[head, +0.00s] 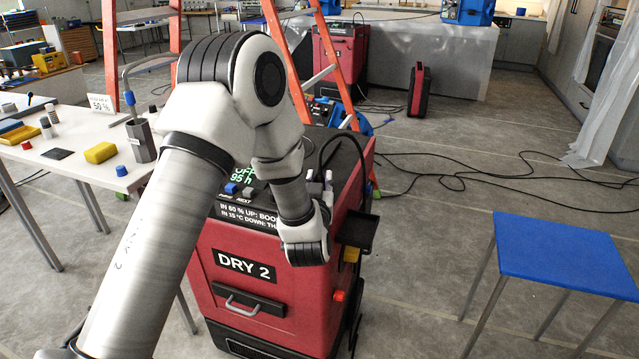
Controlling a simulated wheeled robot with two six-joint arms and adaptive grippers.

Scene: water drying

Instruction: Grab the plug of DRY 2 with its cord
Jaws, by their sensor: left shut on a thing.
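My left gripper (320,184) is at the dryer's top right and is shut. A black cord (340,136) rises from between its grey fingers and arches over to the right, down to the dryer's side. The plug at the cord's end is mostly hidden by the fingers. My right gripper is not in view.
A white table (75,165) with a yellow block, bottles and a 50 % sign is at the left. A blue-topped table (565,255) stands at the right. An orange ladder (290,60) stands behind the dryer. Black cables (460,170) lie on the floor behind right.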

